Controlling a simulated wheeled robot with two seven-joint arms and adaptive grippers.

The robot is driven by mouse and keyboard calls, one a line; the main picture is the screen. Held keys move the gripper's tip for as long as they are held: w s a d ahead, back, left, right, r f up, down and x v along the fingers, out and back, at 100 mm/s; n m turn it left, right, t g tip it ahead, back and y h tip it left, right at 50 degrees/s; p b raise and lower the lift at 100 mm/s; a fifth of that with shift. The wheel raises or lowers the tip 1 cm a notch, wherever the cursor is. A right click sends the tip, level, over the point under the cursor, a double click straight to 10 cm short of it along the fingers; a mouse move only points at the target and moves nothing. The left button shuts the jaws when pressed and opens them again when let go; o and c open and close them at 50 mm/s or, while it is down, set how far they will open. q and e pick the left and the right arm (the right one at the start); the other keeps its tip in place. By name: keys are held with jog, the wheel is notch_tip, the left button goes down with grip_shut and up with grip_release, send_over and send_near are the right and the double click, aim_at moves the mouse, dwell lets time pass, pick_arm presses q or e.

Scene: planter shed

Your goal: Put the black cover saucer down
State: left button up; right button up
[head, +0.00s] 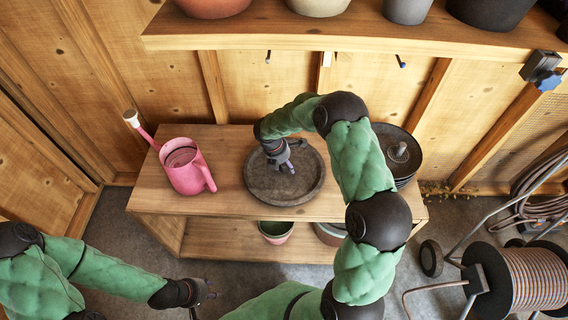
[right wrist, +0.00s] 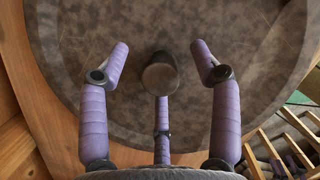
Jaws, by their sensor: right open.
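The dark cover saucer (head: 302,188), blackish grey with a mottled surface and a raised rim, lies flat on the wooden bench (head: 225,142). In the right wrist view the saucer (right wrist: 250,45) fills most of the picture, with a short dark knob (right wrist: 160,73) at its middle. My right gripper (head: 283,166) is above the saucer. In the right wrist view its purple fingers (right wrist: 160,62) are spread around the knob, apart from it. My left gripper (head: 208,288) is low in front of the bench, away from the saucer; its finger opening is too small to judge.
A pink watering can (head: 186,168) stands left of the saucer. A stack of black saucers (head: 409,165) with an upright knob stands at right, behind my right arm. Pots stand on the bench's lower shelf and the upper shelf (head: 330,38). A hose reel (head: 535,278) is at lower right.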

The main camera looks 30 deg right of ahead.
aim_at(276, 172)
jog(key=shift+r, duration=0.1)
jog(key=p+v, duration=0.5)
jog(key=v, duration=0.7)
jog(key=shift+p, duration=0.35)
